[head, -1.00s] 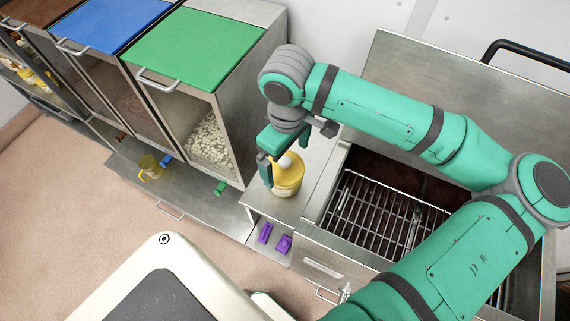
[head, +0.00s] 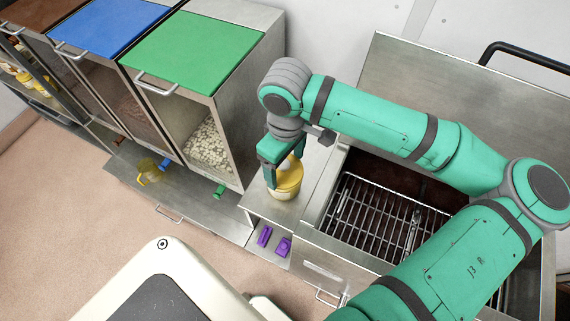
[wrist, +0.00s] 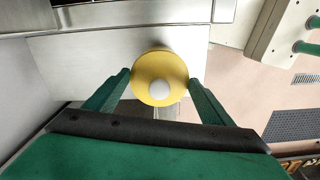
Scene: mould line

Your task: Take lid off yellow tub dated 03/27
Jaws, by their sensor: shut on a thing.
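The yellow tub (head: 285,191) stands on the steel counter beside the grill, partly hidden by my gripper. Its round yellow lid with a white knob shows from above in the wrist view (wrist: 143,92). My gripper (wrist: 160,78) points down over the tub, with one finger on either side of the lid, and is shut on the lid's rim. It also shows in the head view (head: 284,160). A pale band shows below the yellow top in the head view; I cannot tell how wide any gap there is. No date is readable.
Steel bins with green (head: 195,45) and blue (head: 115,22) covers stand left of the tub. A wire grill rack (head: 385,215) lies to its right. Two purple pieces (head: 264,236) are in front. A yellow jug (head: 149,174) stands on the low ledge. More yellow containers (head: 28,75) fill the far-left shelf.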

